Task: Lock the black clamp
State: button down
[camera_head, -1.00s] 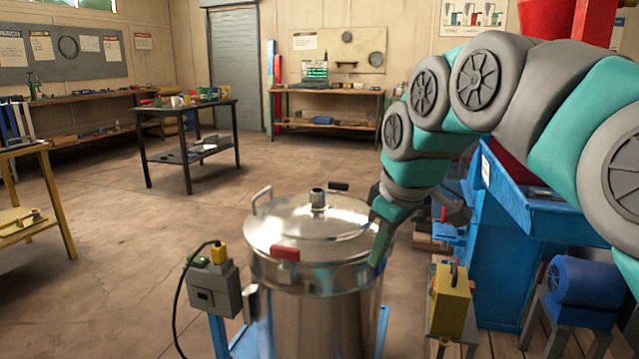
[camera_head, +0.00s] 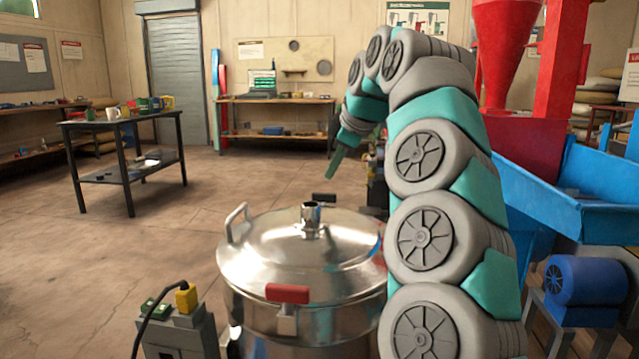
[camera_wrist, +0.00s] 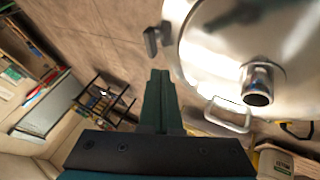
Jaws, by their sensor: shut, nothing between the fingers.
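The black clamp (camera_head: 323,198) shows as a short dark handle at the far rim of the steel drum's lid (camera_head: 285,262), behind the lid's spout (camera_head: 311,217). In the wrist view a dark clamp (camera_wrist: 152,40) stands at the lid's edge, just beyond my fingertips and slightly left; I cannot tell whether it is locked. My gripper (camera_head: 336,163) is shut and empty, above the far side of the drum and apart from the clamp. Its green fingers also show together in the wrist view (camera_wrist: 159,78).
A red clamp (camera_head: 287,293) sits on the near rim. A lid handle (camera_head: 236,223) stands at the left. A grey control box (camera_head: 181,335) is at front left, and a blue machine (camera_head: 590,195) is at right. The floor left of the drum is open.

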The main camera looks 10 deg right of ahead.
aim_at(319, 193)
jog(key=b+x, duration=0.1)
jog(key=x, duration=0.8)
jog(key=shift+f, duration=0.15)
jog(key=shift+a, duration=0.15)
